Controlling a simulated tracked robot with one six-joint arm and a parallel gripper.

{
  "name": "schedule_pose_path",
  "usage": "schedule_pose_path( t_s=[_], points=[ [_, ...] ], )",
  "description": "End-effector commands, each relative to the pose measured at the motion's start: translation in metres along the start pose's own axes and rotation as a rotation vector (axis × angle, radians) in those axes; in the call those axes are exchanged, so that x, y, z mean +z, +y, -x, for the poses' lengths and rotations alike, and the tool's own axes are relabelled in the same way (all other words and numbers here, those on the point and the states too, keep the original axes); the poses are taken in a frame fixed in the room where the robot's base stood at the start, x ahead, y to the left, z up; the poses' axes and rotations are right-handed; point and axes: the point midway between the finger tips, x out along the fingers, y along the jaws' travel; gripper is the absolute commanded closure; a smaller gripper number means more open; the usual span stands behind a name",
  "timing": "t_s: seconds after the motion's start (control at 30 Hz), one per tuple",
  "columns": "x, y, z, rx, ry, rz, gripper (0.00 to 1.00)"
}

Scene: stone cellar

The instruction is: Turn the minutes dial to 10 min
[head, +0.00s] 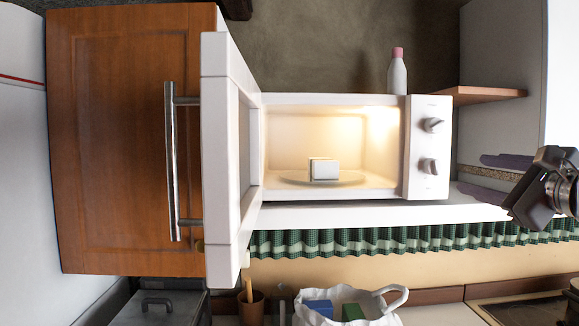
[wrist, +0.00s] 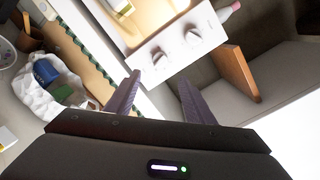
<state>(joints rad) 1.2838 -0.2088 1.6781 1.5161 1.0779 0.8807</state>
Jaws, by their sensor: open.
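A white microwave (head: 428,105) stands with its door (head: 225,160) swung open to the left and its inside lit. Its right panel carries two dials, an upper dial (head: 433,125) and a lower dial (head: 429,166). The markings are too small to read, so I cannot tell which is the minutes dial or where either points. In the wrist view the two dials show as one knob (wrist: 160,60) and another (wrist: 193,37), ahead of my fingers. My gripper (head: 488,176) is open and empty, right of the panel and apart from both dials. Its purple fingers also show in the wrist view (wrist: 160,98).
A white box (head: 324,169) sits on the plate (head: 350,178) inside the microwave. A pink-capped bottle (head: 398,76) stands on top. A wooden shelf (head: 490,94) juts out at the right. A white bag (head: 340,296) lies below the green checked curtain (head: 400,239).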

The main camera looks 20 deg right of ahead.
Motion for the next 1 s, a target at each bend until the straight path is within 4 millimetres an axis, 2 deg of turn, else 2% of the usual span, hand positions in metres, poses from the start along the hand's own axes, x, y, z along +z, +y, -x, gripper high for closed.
schedule_pose_path(
  t_s=[0.8, 1.0],
  points=[
    [-0.001, 0.000, -0.110, 0.001, 0.000, -0.001, 0.51],
    [-0.001, 0.000, -0.126, -0.001, 0.002, 0.000, 0.51]
  ],
)
